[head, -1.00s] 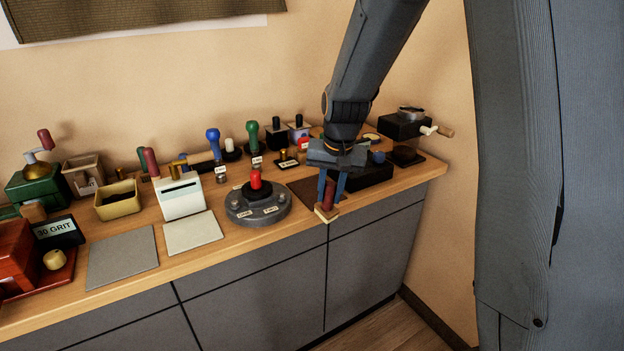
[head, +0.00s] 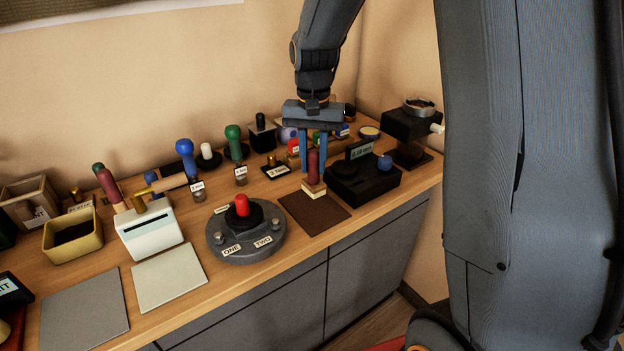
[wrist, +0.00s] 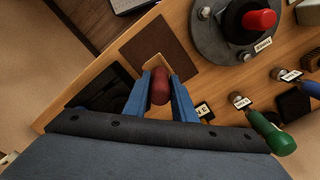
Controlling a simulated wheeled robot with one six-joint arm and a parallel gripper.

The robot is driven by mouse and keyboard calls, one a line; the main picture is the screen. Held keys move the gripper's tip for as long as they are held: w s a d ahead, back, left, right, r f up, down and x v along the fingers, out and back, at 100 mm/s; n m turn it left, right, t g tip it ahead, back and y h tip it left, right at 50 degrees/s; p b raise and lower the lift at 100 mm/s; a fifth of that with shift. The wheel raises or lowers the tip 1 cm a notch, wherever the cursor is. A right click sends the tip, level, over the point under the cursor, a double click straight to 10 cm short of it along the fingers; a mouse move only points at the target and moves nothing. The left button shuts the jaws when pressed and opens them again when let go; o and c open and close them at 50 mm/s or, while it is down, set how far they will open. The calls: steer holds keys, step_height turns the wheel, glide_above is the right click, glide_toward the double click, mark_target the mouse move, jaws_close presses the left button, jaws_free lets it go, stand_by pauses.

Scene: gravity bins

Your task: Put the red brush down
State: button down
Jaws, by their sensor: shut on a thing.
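The red brush (head: 313,165) has a dark red handle and a pale wooden base with light bristles. It is upright between the two blue fingers of my gripper (head: 313,160), which is shut on the handle. The brush is over the back part of a dark brown mat (head: 322,222); I cannot tell whether its bristles touch. In the wrist view the red handle (wrist: 160,84) shows between the fingertips, with the brown mat (wrist: 165,50) beyond it.
A black box with a blue knob (head: 365,184) stands close to the right of the brush. A round grey base with a red knob (head: 241,204) is left of the mat. Small labelled items and stamps (head: 233,138) stand behind. The mat's front part is clear.

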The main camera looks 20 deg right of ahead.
mark_target(314, 183)
steer(key=shift+f+p, duration=0.65)
steer(key=shift+f, duration=1.9)
steer(key=shift+f, duration=0.15)
steer(key=c, duration=1.5)
jaws_free()
steer(key=shift+o, duration=0.2)
